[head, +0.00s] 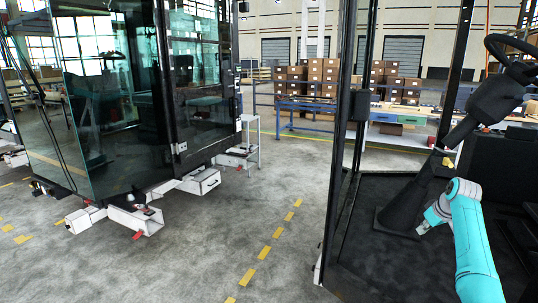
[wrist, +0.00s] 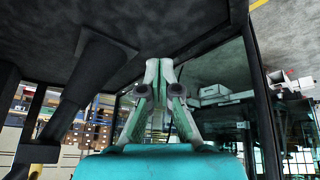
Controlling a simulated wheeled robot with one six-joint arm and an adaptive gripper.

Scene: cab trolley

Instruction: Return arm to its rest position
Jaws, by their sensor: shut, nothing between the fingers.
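My turquoise arm reaches up from the lower right of the head view. Its grey gripper (head: 424,226) is low inside the dark cab, close to the base of the black steering column (head: 432,160). I cannot tell from this view whether they touch. In the wrist view my gripper (wrist: 160,63) is shut, its two fingertips together and nothing between them. The wrist picture appears upside down, with the dark cab floor at the top and the steering column (wrist: 88,82) to the left, apart from the fingers.
A steering wheel (head: 512,60) tops the column. A black cab post (head: 340,150) stands left of my arm. Beyond it are a glass-fronted cab (head: 110,100) on white supports, open grey floor with yellow dashes, a workbench (head: 400,138) and stacked cardboard boxes (head: 318,75).

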